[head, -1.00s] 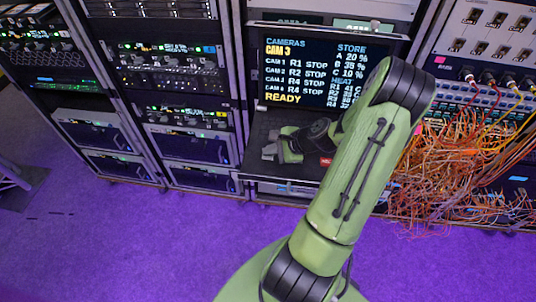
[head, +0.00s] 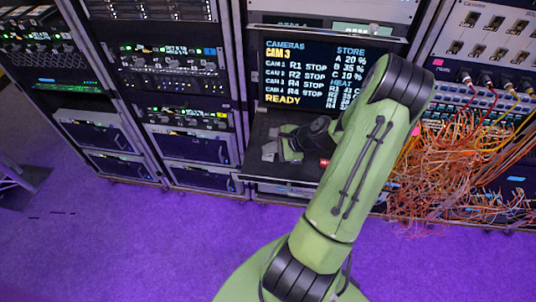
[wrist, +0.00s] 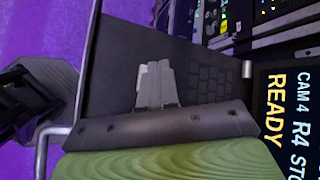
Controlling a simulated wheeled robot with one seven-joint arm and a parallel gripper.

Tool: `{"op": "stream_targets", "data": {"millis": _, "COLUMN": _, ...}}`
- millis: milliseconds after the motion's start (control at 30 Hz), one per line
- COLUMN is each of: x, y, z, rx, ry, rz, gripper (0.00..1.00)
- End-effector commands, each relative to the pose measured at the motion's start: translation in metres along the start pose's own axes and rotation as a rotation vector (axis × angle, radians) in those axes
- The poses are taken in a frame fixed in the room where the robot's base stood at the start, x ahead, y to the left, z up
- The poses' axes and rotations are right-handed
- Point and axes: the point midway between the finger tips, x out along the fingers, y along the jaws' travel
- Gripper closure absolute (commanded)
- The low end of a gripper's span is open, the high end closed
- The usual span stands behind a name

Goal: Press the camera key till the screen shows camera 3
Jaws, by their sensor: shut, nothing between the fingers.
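The screen (head: 300,65) stands upright in the rack and shows "CAM 3" in yellow under "CAMERAS", with "READY" at the bottom. Part of it, with "READY" and "CAM 4 R4", shows sideways in the wrist view (wrist: 283,105). My gripper (head: 268,152) is shut and empty, over the dark shelf below the screen. In the wrist view its pale fingers (wrist: 155,82) lie together above a dark panel with a keyboard (wrist: 207,85). I cannot make out the camera key; my arm hides part of the shelf. A small red patch (head: 324,163) shows beside my wrist.
Racks of equipment (head: 180,90) stand to the left of the screen. A patch panel (head: 485,40) with a tangle of orange cables (head: 445,165) is at the right. The purple floor (head: 120,240) in front is clear.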

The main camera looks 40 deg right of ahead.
Motion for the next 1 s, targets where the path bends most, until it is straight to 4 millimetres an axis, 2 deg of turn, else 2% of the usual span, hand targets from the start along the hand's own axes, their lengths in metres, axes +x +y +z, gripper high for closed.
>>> {"op": "stream_targets", "data": {"millis": 533, "x": -0.035, "y": -0.026, "z": 0.026, "rx": -0.001, "ry": 0.000, "rz": 0.000, "gripper": 1.00}}
{"op": "stream_targets", "data": {"millis": 1000, "x": -0.035, "y": -0.025, "z": 0.025, "rx": 0.000, "ry": 0.000, "rz": 0.000, "gripper": 1.00}}
